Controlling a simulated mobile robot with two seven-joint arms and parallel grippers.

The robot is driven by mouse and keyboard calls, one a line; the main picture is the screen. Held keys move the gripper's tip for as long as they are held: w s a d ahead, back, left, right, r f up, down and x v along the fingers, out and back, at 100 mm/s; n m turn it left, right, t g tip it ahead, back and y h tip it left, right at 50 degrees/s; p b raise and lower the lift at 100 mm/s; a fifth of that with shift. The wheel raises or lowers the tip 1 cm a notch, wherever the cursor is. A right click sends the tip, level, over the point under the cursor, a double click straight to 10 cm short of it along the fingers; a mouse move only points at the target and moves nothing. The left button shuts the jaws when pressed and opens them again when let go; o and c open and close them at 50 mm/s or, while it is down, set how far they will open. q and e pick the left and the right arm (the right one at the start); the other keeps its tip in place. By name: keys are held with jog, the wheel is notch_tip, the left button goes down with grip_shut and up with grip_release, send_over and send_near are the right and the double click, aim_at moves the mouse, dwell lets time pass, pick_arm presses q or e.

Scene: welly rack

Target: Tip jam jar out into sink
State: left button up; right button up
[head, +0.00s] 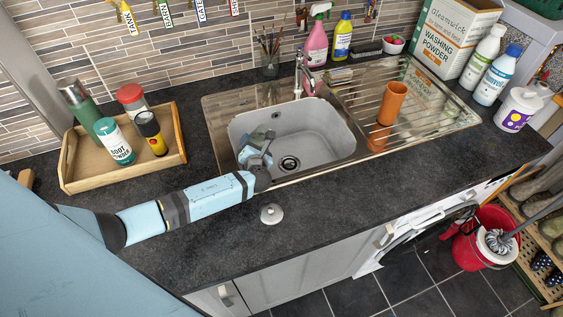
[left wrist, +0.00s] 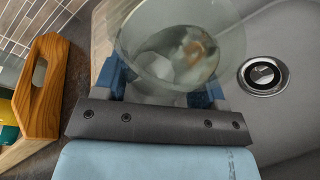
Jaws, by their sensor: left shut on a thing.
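The grey sink (head: 318,143) is set in the dark worktop, with its drain (head: 289,163) clear. My left gripper (head: 255,152) is over the left side of the basin. In the left wrist view my left gripper (left wrist: 160,92) is shut on a clear glass jam jar (left wrist: 183,30), with a blue finger on each side. Something pale and reddish-brown shows blurred inside the jar. In that view the sink's drain (left wrist: 263,76) lies right of the jar. The jar is hard to make out in the head view. My right gripper is not in view.
A tap (head: 303,75) stands behind the basin. A wooden tray (head: 75,170) with flasks and tins is at the left. An orange-brown cup (head: 391,98) stands on the drainer at the right. A round metal plug (head: 271,213) lies on the otherwise clear front worktop.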

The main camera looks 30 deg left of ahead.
aim_at(256, 130)
pick_arm(q)
jog(key=shift+r+m+y, duration=0.3)
jog(key=shift+r+m, duration=0.1)
jog(key=shift+r, duration=0.3)
jog(key=shift+a+r+t, duration=0.1)
jog(key=shift+t, duration=0.2)
jog(key=shift+r+m+y+b, duration=0.6)
jog(key=shift+r+m+b, duration=0.1)
jog(key=shift+m, duration=0.5)
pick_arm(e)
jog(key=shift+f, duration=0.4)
pick_arm(q)
jog(key=shift+r, duration=0.2)
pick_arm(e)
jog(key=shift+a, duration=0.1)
pick_arm(q)
jog(key=shift+d+r+m+t+y+b, duration=0.25)
jog(key=shift+r+m+t+b, duration=0.2)
jog(key=shift+m, duration=0.55)
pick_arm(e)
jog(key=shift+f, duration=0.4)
pick_arm(q)
jog(key=shift+w+d+r+m+b, duration=0.2)
jog(key=shift+d+r+m+b, duration=0.25)
jog(key=shift+m, duration=0.25)
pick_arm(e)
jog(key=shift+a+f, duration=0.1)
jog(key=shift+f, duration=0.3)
